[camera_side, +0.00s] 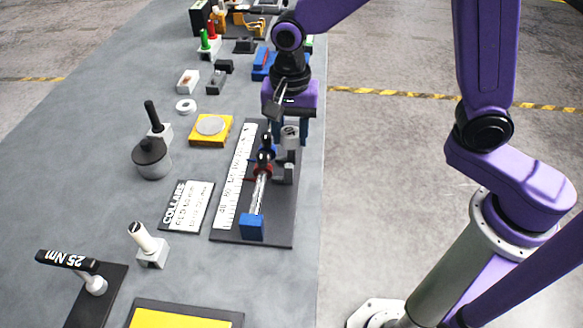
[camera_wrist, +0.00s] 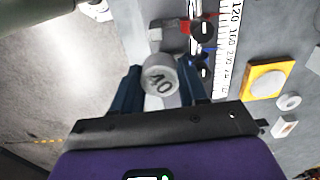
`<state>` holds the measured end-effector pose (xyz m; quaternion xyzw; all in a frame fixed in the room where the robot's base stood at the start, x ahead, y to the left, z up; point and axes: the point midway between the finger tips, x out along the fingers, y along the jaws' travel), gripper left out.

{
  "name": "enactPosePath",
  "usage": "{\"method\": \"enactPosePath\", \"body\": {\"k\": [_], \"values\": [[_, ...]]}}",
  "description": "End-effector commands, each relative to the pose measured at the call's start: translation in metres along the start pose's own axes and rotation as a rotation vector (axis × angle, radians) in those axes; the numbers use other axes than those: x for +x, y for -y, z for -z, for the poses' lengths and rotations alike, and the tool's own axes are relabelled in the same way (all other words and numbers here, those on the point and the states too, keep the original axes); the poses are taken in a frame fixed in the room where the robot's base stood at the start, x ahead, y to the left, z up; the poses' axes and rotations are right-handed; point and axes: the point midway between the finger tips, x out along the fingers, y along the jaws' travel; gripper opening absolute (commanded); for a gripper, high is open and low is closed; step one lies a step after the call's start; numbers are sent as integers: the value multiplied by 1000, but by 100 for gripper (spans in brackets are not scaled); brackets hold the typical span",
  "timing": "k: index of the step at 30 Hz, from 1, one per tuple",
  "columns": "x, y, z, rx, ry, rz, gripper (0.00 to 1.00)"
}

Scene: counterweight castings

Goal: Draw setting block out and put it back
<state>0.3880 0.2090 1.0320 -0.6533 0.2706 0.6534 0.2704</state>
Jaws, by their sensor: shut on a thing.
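The setting block is a light grey piece with a round top marked 40 (camera_wrist: 160,80). It also shows in the side view (camera_side: 290,139), upright at the right edge of the dark base plate (camera_side: 228,236). My gripper (camera_wrist: 158,88) is shut on it, with one dark blue finger on each side; it also shows in the side view (camera_side: 289,130). A grey blocky part (camera_side: 284,174) shows just below the round top, beside the rod (camera_side: 257,195). A red collar (camera_side: 262,170) and a blue collar (camera_side: 266,153) sit on the rod. Contact with the collars is unclear.
A white ruler (camera_side: 237,178) lies along the base plate, left of the rod. A blue end block (camera_side: 251,227) holds the rod's near end. A COLLARS card (camera_side: 187,207) and a yellow stand with a grey disc (camera_side: 211,130) are to the left. The table edge is close on the right.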

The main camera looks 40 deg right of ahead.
Motion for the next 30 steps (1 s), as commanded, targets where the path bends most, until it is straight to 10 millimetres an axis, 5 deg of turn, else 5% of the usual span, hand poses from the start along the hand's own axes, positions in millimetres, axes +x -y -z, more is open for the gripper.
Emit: {"method": "enactPosePath", "body": {"k": [30], "values": [[0,39,2,-1,0,1,8]]}}
